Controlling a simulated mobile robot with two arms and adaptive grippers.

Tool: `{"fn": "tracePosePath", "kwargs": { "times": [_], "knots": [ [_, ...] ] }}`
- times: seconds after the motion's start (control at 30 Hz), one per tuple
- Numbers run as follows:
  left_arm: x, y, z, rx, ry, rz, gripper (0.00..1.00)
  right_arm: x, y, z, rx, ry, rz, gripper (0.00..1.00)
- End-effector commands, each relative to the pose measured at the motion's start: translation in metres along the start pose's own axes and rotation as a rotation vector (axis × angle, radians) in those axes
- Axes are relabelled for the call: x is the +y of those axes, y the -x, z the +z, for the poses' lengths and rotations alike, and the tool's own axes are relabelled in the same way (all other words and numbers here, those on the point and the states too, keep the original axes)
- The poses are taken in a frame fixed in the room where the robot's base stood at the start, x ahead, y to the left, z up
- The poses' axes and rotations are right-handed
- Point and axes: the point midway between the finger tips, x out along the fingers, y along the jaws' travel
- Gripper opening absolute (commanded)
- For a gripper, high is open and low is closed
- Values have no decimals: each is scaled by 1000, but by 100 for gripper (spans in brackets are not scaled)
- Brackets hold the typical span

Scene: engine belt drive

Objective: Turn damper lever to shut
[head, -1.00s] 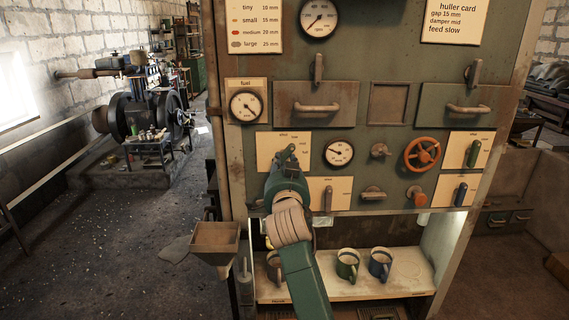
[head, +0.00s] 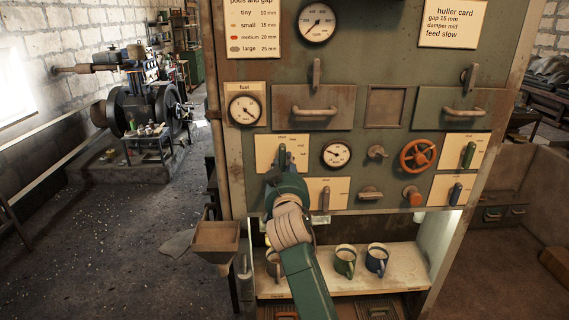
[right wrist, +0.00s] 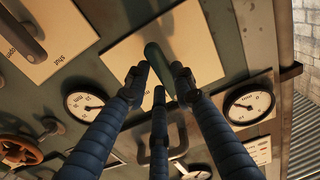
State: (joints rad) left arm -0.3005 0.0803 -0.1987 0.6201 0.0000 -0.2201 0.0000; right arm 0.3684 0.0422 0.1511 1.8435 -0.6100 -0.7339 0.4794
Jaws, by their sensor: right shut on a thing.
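The damper lever (head: 282,155) is a green handle on a cream plate (head: 264,148) at the left of the green panel. It stands close to upright, its top near the small print at the plate's upper edge. My right gripper (head: 274,174) reaches up to it from below and is shut on it, hiding its lower part in the head view. In the right wrist view the dark fingers of the gripper (right wrist: 160,80) sit around the green lever (right wrist: 156,58). My left gripper is not in view.
A round gauge (head: 336,154), a red handwheel (head: 418,155) and another green lever (head: 469,154) are to the right. A lever (head: 325,198) on a lower plate sits close beside my arm. Mugs (head: 345,261) stand on the shelf below. A hopper (head: 215,240) is at lower left.

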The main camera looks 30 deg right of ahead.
Motion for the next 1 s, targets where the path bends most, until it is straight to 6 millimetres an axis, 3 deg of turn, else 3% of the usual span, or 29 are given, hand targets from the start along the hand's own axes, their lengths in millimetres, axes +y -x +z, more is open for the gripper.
{"fn": "tracePosePath", "kwargs": {
  "times": [0.57,0.6,0.67,1.0],
  "knots": [
    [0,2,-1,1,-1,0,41,0,0,2,-3,37,1,0],
    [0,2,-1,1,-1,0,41,0,0,1,-2,36,1,32],
    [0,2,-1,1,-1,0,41,0,0,1,-2,36,1,44],
    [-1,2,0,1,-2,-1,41,0,2,0,-1,33,0,44]
  ]
}}
